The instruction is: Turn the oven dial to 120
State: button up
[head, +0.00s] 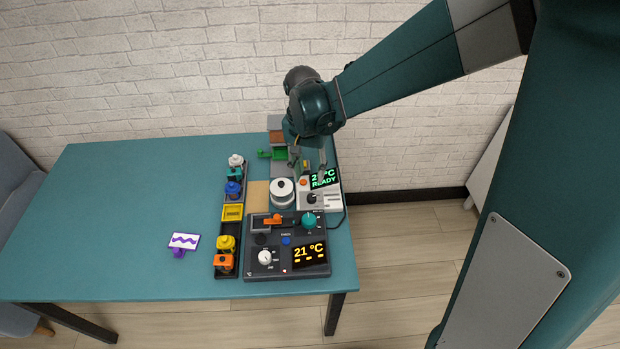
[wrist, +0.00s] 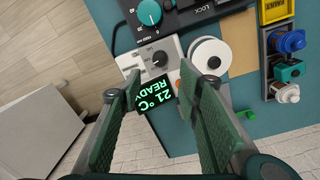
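A small pale box (head: 332,197) at the right of the table has a black dial (head: 311,198) and a screen (head: 322,179) with "READY" in green. In the wrist view the dial (wrist: 160,58) shows a white pointer mark, and the screen (wrist: 157,113) reads "21 °C READY". I cannot read scale numbers around the dial. In the head view my gripper (head: 308,165) is over the back of this box. In the wrist view my gripper (wrist: 160,70) is open and empty, its fingers apart with the dial between and beyond the tips.
A dark control panel (head: 250,240) in front has a teal knob (head: 309,220), a white knob (head: 265,257), an orange lever (head: 272,219) and a "21 °C" screen. A white spool (head: 282,192) stands left of the pale box. A black rack holds coloured parts further left. The left table is mostly clear.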

jog(key=shift+r, duration=0.65)
jog(key=shift+f, duration=0.1)
jog(key=n+p, duration=0.4)
jog(key=n, duration=0.3)
send_over(312, 196)
jog(key=shift+y, duration=0.3)
notch_tip(312, 196, down, 4)
jog(key=shift+f, duration=0.1)
jog(key=shift+f, duration=0.15)
jog(key=shift+f+b, duration=0.65)
jog(key=shift+f, duration=3.1)
jog(key=shift+c, duration=0.5)
jog(key=c, duration=0.8)
